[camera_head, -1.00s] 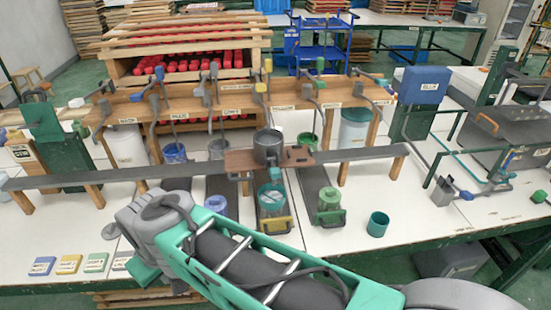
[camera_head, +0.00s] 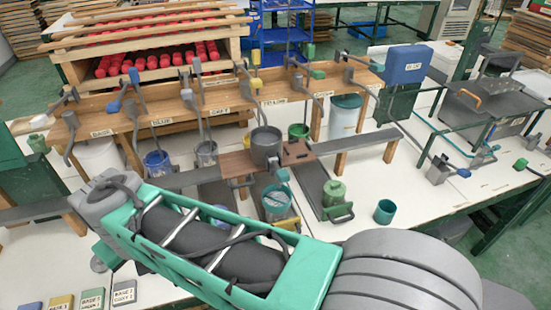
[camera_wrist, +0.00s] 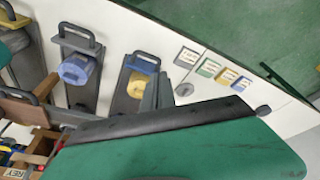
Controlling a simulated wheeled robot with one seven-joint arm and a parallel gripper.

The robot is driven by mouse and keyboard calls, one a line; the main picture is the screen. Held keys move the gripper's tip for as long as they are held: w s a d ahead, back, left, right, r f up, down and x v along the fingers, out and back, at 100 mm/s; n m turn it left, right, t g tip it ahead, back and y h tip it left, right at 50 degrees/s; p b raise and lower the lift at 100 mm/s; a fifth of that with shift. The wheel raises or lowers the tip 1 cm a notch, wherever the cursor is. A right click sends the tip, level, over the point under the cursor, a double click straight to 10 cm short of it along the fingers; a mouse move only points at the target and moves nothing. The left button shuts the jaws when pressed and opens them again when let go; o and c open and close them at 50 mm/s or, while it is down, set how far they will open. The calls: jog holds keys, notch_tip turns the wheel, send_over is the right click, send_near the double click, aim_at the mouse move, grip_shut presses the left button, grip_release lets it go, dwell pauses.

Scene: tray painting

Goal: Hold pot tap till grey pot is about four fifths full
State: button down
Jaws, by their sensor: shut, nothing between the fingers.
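The grey pot (camera_head: 266,146) stands upright on the brown carriage (camera_head: 238,164) on the dark rail, near the middle of the table. Its level cannot be made out. Several lever taps line the wooden rack behind; one handle above the pot is yellow (camera_head: 256,84). I cannot tell which one is the pot tap. My gripper (camera_head: 107,256) is at the left, well away from the pot, pointing down and partly hidden by my wrist. It is shut and empty. Its green body (camera_wrist: 190,150) appears to fill the bottom of the wrist view.
The dark rail (camera_head: 350,141) crosses the table. Cans stand in trays before it, one with a green lid (camera_head: 334,192). A teal cup (camera_head: 385,211) stands at the right. Colour cards (camera_head: 92,301) lie front left. White table shows clear around the cup.

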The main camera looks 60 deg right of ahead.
jog(key=d+r+m+g+h+p, duration=0.15)
jog(key=d+r+m, duration=0.25)
jog(key=d, duration=0.4)
jog(key=d+r+m+g+h+p, duration=0.1)
jog(key=d+r+m+p, duration=0.1)
jog(key=d+r+m, duration=0.4)
notch_tip(320, 180, up, 9)
jog(key=m+g+y+p, duration=0.2)
jog(key=m+g+p, duration=0.2)
jog(key=m, duration=1.2)
send_over(283, 172)
jog(key=w+a, duration=0.1)
jog(key=w, duration=0.3)
jog(key=shift+a+r, duration=0.1)
jog(key=shift+a, duration=0.1)
jog(key=b+x, duration=0.3)
jog(key=x, duration=0.1)
jog(key=b+x, duration=0.3)
jog(key=x, duration=0.1)
jog(key=b+x, duration=0.4)
jog(key=shift+w+a+f, duration=0.1)
jog(key=shift+w+f, duration=0.2)
jog(key=shift+f, duration=0.25)
jog(key=shift+s+a+f, duration=0.1)
jog(key=shift+f, duration=0.4)
